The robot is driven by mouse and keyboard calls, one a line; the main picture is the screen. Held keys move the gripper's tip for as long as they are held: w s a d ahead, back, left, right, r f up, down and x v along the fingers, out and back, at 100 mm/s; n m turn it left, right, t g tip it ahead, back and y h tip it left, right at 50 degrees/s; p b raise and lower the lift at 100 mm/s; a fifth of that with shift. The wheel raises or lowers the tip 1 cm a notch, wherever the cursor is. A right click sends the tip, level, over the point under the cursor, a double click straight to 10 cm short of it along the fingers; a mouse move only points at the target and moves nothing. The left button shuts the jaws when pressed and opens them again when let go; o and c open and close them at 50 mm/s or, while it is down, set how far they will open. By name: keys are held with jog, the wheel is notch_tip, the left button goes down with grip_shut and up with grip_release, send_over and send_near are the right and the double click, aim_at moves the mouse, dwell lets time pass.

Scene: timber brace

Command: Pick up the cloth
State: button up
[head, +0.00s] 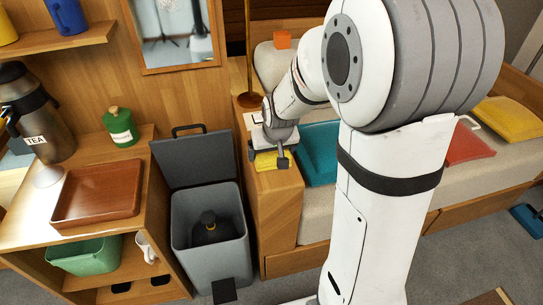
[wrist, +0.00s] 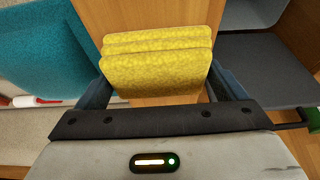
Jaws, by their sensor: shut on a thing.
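The yellow cloth (wrist: 157,65) is folded and sits between the two fingers of my gripper (wrist: 160,90) in the wrist view. My gripper is shut on it, with a dark finger at each side. In the head view the cloth (head: 271,161) shows under my gripper (head: 270,160), at the top of the narrow wooden ledge (head: 277,197) beside the bench. I cannot tell whether the cloth still touches the wood.
A grey bin (head: 209,232) with its lid (head: 190,158) raised stands left of the ledge. A teal cushion (head: 318,150) lies to the right on the bench. A shelf unit at left holds a brown tray (head: 97,193), a green canister (head: 120,127) and a tea urn (head: 32,110).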

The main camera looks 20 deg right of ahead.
jog(key=shift+c, duration=0.8)
notch_tip(320, 180, up, 10)
jog(key=p, duration=0.3)
jog(key=o, duration=0.5)
jog(key=c, duration=0.3)
